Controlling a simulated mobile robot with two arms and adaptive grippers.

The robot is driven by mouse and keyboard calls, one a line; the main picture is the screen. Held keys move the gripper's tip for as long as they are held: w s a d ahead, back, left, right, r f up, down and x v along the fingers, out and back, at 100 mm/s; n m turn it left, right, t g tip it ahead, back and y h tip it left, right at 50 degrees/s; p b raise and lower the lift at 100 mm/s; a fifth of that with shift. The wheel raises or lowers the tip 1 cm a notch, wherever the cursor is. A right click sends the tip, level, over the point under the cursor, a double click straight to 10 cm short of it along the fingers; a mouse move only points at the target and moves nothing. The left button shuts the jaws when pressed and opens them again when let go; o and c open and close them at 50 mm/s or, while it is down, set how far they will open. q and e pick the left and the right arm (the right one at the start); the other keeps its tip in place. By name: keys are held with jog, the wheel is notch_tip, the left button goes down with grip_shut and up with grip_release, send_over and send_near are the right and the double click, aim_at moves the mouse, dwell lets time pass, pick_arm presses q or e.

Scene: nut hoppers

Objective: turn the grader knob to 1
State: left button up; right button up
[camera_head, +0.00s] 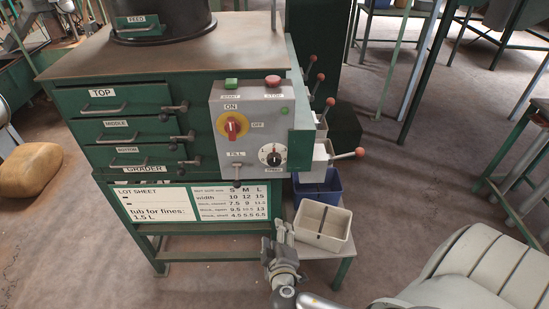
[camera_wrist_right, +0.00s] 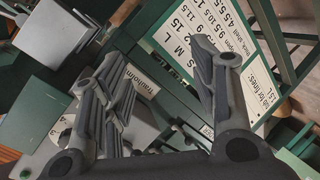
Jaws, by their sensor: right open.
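The grey control panel (camera_head: 248,125) is on the right of the green cabinet's front. Low on it is a round black-and-white dial knob (camera_head: 272,155); its setting is too small to read. I cannot tell for sure that this is the grader knob. A white dial with numbers (camera_wrist_right: 62,130) shows partly at the left of the right wrist view, behind a finger. My right gripper (camera_head: 279,232) is below and in front of the panel, apart from the knob. In the right wrist view its fingers (camera_wrist_right: 158,65) are spread and empty. My left gripper is not in view.
A red-and-yellow ON/OFF switch (camera_head: 232,126) sits above and left of the dial. Ball-ended levers (camera_head: 345,155) stick out at the right. A cream tub (camera_head: 322,226) and a blue tub (camera_head: 318,188) stand below. A lot sheet (camera_head: 193,208) hangs under the drawers.

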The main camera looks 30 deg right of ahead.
notch_tip(320, 180, up, 12)
jog(key=m+t+h, duration=0.2)
jog(key=m+t+p, duration=0.1)
send_near(276, 163)
jog(key=shift+h, duration=0.5)
jog(key=p+x, duration=0.1)
jog(key=x, duration=0.2)
jog(key=p+x, duration=0.1)
jog(key=x, duration=0.2)
jog(key=p+x, duration=0.1)
jog(key=x, duration=0.2)
jog(key=shift+w+a+f, duration=0.2)
jog(key=shift+a+f, duration=0.05)
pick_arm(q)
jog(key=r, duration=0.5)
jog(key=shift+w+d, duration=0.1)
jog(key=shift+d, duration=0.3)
pick_arm(e)
jog(key=shift+c, duration=0.8)
jog(key=c, duration=0.8)
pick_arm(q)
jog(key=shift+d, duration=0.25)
pick_arm(e)
jog(key=shift+c, duration=0.2)
